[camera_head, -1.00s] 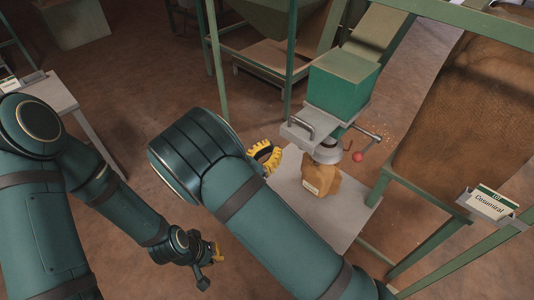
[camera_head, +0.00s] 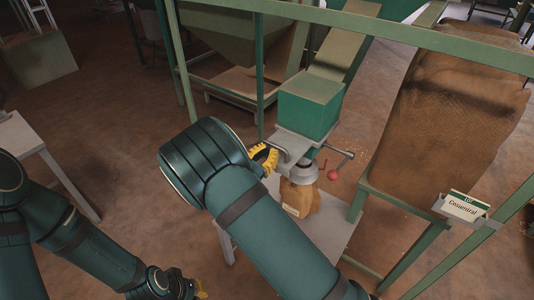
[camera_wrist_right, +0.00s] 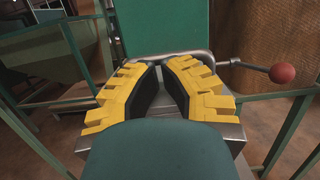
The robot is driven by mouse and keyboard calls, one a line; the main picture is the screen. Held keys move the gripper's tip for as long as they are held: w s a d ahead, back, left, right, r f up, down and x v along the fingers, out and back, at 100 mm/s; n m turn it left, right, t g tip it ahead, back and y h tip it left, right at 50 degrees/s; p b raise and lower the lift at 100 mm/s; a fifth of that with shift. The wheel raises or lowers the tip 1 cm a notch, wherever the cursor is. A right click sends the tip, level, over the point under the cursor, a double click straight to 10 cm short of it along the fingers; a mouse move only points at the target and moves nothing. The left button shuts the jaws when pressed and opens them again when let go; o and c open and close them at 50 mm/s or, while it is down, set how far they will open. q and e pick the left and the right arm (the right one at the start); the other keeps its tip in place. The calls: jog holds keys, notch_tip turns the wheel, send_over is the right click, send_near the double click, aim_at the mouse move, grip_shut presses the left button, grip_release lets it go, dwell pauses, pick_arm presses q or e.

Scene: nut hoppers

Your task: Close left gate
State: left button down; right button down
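A green hopper box (camera_head: 309,105) has a grey metal slide gate (camera_head: 287,144) with a bar handle beneath it. The handle (camera_wrist_right: 203,57) shows just past my fingertips in the right wrist view. My right gripper (camera_head: 264,156) has yellow fingers and is right by the handle; in the right wrist view its fingers (camera_wrist_right: 157,68) are apart, with a gap between the tips. I cannot tell whether they touch the handle. My left gripper (camera_head: 200,289) is low at the bottom edge, away from the gate, and partly cut off.
A brown paper bag (camera_head: 301,197) stands under the spout on a small grey table (camera_head: 335,232). A lever with a red knob (camera_head: 333,175) sticks out right of the spout. Green frame posts (camera_head: 259,75) and a large brown sack (camera_head: 440,120) with a Cosumiral sign (camera_head: 463,208) surround it.

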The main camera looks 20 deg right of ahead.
aim_at(290, 140)
jog(key=x, duration=0.3)
jog(key=f+x, duration=0.1)
jog(key=x, duration=0.5)
jog(key=shift+d+f, duration=0.1)
jog(key=shift+f, duration=0.3)
jog(key=shift+w+d+r, duration=0.1)
jog(key=shift+w+d, duration=0.05)
